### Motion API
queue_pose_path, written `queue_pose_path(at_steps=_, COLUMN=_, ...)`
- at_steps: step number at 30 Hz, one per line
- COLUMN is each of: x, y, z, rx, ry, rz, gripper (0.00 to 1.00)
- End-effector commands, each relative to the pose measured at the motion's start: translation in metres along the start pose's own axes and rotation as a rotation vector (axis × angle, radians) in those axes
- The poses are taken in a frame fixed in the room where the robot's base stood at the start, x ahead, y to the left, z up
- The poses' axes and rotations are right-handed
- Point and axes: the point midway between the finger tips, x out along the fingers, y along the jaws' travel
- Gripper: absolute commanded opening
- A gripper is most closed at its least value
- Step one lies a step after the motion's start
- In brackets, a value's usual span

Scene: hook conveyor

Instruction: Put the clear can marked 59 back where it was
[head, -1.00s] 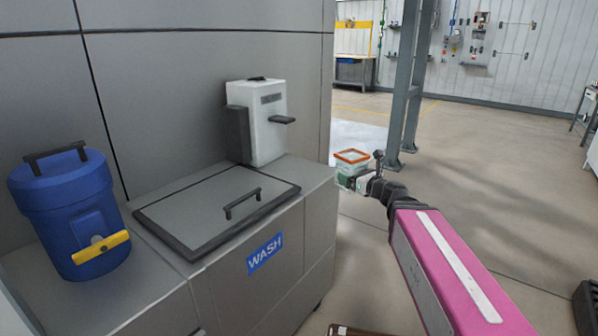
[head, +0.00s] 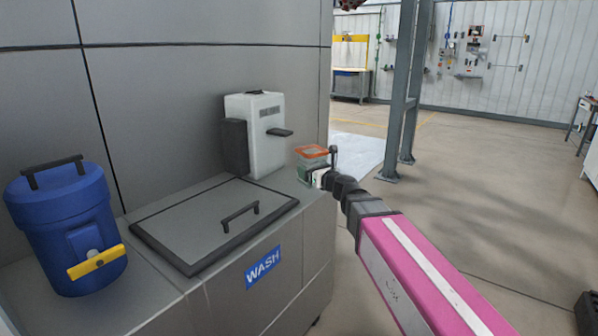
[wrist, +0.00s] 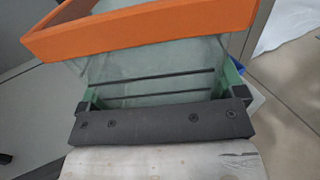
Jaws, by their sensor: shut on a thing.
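The clear can (head: 312,158) has see-through walls and an orange rim. My gripper (head: 313,178) is shut on it and holds it upright at the right end of the wash counter (head: 188,292), by the white dispenser. In the wrist view the clear can (wrist: 150,62) fills the space between the green fingers of my gripper (wrist: 160,97), with its orange rim at the top. I cannot read a number on it. I cannot tell whether its base touches the counter top.
The white dispenser (head: 262,140) stands just left of the can. A dark-framed lid (head: 215,225) with a handle lies in the counter, and a blue drink cooler (head: 70,230) stands at the left. A grey steel post (head: 403,90) rises behind. Open floor lies to the right.

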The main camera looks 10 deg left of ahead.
Motion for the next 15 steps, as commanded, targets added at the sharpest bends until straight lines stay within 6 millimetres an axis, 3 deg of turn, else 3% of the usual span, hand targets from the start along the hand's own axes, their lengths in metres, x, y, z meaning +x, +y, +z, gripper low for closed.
queue_pose_path(at_steps=1, x=0.018, y=-0.001, z=0.000, rx=0.000, ry=0.000, rz=0.001, gripper=0.44)
queue_pose_path(at_steps=9, x=0.076, y=-0.001, z=0.000, rx=0.000, ry=0.000, rz=0.001, gripper=0.44)
queue_pose_path(at_steps=15, x=0.095, y=0.000, z=0.000, rx=0.000, ry=0.000, rz=0.000, gripper=0.44)
